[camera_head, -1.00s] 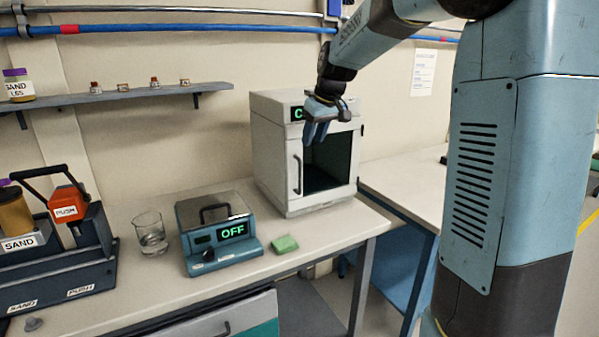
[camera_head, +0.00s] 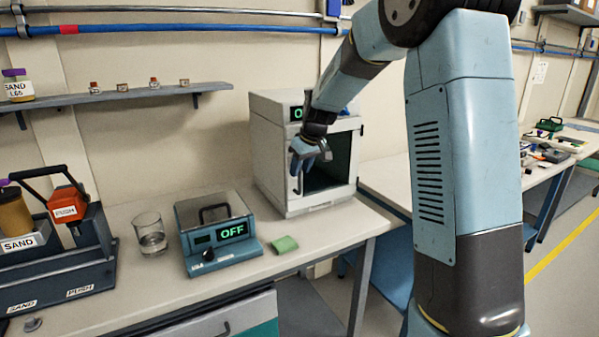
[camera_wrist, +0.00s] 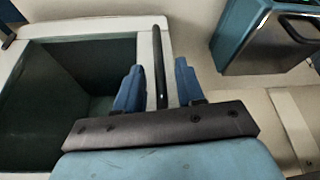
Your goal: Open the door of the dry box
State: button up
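The dry box (camera_head: 330,205) is a pale cabinet at the back of the bench. Its front has a pale frame around a dark window or opening; I cannot tell if glass covers it. A dark upright handle (camera_head: 297,184) is on the left side of the front, partly hidden by my gripper (camera_head: 308,162). In the wrist view the handle (camera_wrist: 160,60) lies between the two blue fingers of my gripper (camera_wrist: 158,87). The fingers are open, with a visible gap on each side of the handle. The door looks flush with the box.
A blue device reading OFF (camera_head: 222,250) stands left of the box, with a glass beaker (camera_head: 150,236) beside it. A green pad (camera_head: 285,244) lies on the bench before the box. A shelf (camera_head: 110,96) runs along the wall. The bench's front right corner is clear.

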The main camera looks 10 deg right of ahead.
jog(key=shift+x, duration=0.9)
grip_shut()
